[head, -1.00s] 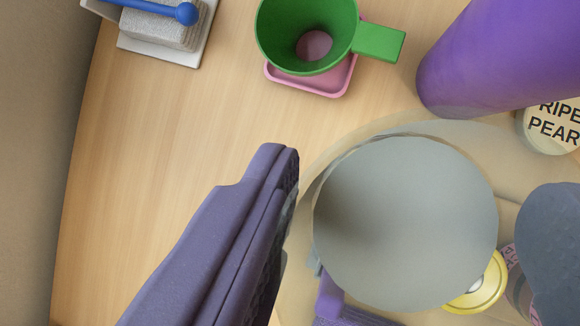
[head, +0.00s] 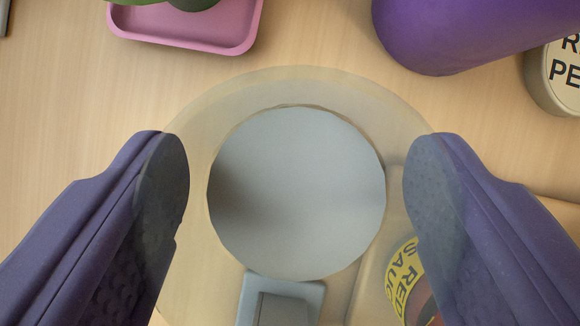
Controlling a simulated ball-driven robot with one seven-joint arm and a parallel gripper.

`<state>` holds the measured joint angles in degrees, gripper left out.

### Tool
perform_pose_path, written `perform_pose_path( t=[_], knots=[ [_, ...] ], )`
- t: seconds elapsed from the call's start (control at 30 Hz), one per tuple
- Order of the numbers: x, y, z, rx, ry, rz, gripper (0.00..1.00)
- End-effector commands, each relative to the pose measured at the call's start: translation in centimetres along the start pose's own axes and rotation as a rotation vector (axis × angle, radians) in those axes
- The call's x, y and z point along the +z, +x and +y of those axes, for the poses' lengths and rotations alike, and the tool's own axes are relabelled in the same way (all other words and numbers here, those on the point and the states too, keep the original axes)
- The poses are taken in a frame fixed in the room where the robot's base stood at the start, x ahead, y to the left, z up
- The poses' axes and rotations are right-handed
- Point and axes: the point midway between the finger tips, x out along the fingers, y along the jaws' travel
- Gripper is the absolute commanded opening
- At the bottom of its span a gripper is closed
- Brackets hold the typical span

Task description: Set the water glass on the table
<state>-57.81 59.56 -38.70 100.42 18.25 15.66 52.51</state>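The water glass (head: 297,190) is in the middle of the head view, seen from above as a translucent yellowish ring around a flat grey disc. I cannot tell whether the disc is water or the base. My gripper (head: 297,195) has one purple finger on each side of the glass. It is shut on the glass, and both fingertips show through its tinted edge. The light wood table (head: 80,100) lies below. I cannot tell whether the glass touches it.
A pink dish (head: 185,38) with a green item on it is at top left. A large purple object (head: 450,35) and a lettered can (head: 558,85) are at top right. A Red Sauce can (head: 402,282) and a blue-grey block (head: 282,300) are close by the glass.

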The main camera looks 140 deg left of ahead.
Motion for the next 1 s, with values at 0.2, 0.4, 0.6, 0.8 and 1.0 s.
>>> perform_pose_path(
  t=[0.2, 0.4, 0.6, 0.8, 1.0],
  knots=[
    [1.6, 2.8, 0.0, 0.000, 0.000, 0.000, 0.30],
    [1.7, 3.0, -0.1, -0.002, 0.001, 0.001, 0.30],
    [1.9, 3.2, 0.0, -0.001, 0.000, 0.000, 0.80],
    [1.8, 3.2, 0.0, 0.000, 0.000, 0.000, 1.00],
    [1.6, 2.5, -0.1, -0.001, 0.000, 0.000, 1.00]
  ],
)
